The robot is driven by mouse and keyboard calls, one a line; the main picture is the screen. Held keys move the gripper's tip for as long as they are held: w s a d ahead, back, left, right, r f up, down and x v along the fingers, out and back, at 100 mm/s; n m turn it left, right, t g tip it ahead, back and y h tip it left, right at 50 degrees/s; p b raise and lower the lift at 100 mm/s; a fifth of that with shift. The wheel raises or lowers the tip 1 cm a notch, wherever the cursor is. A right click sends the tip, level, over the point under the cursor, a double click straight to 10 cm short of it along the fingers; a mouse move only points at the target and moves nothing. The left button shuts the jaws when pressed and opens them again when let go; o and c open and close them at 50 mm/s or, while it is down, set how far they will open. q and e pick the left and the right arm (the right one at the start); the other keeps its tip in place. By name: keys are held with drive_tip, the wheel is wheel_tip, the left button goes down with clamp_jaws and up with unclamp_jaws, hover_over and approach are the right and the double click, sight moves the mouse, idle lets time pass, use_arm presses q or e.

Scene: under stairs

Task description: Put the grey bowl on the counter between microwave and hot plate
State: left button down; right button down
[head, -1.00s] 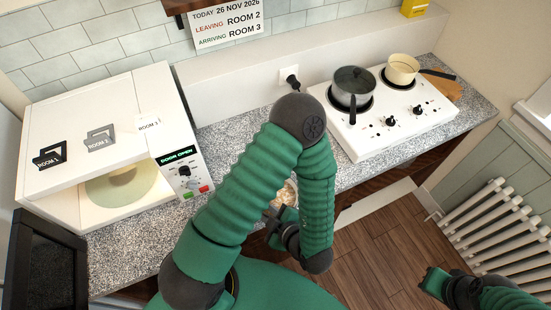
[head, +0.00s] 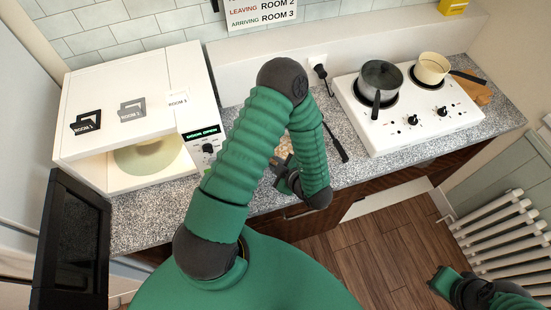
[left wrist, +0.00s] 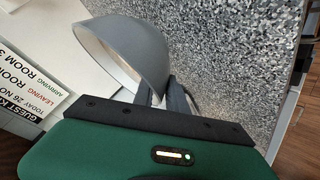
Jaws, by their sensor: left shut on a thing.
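The grey bowl (left wrist: 143,48) shows in the left wrist view, with its pale inside partly in sight. My left gripper (left wrist: 163,96) is shut on its rim, with speckled counter behind it. In the head view my left gripper (head: 281,170) is at the counter's front edge, between microwave and hot plate. My forearm hides most of the bowl there. The white microwave (head: 120,85) stands at left with its door open. The white hot plate (head: 425,125) is at right. The speckled counter (head: 365,170) runs between them. My right gripper (head: 440,280) is low at right; its jaws are unclear.
A dark pot (head: 381,78) and a cream pan (head: 432,68) stand on the hot plate. The dark microwave door (head: 72,240) juts out at lower left. A slim black item (head: 337,145) lies on the counter left of the hot plate. A radiator (head: 500,235) is at right.

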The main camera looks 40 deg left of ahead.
sight(283, 152)
use_arm(q)
drive_tip(key=shift+w+a, duration=0.5)
drive_tip(key=shift+w+a+f, duration=0.1)
drive_tip(key=shift+w+a, duration=0.3)
drive_tip(key=shift+a, duration=0.25)
drive_tip(key=shift+a+f+p, duration=0.15)
drive_tip(key=shift+f+p, duration=0.25)
drive_tip(key=shift+f, duration=0.3)
drive_tip(key=shift+d+f, duration=0.25)
drive_tip(key=shift+f, duration=0.85)
drive_tip(key=c, duration=1.8)
unclamp_jaws()
drive_tip(key=shift+f, duration=0.2)
drive_tip(key=o, duration=0.5)
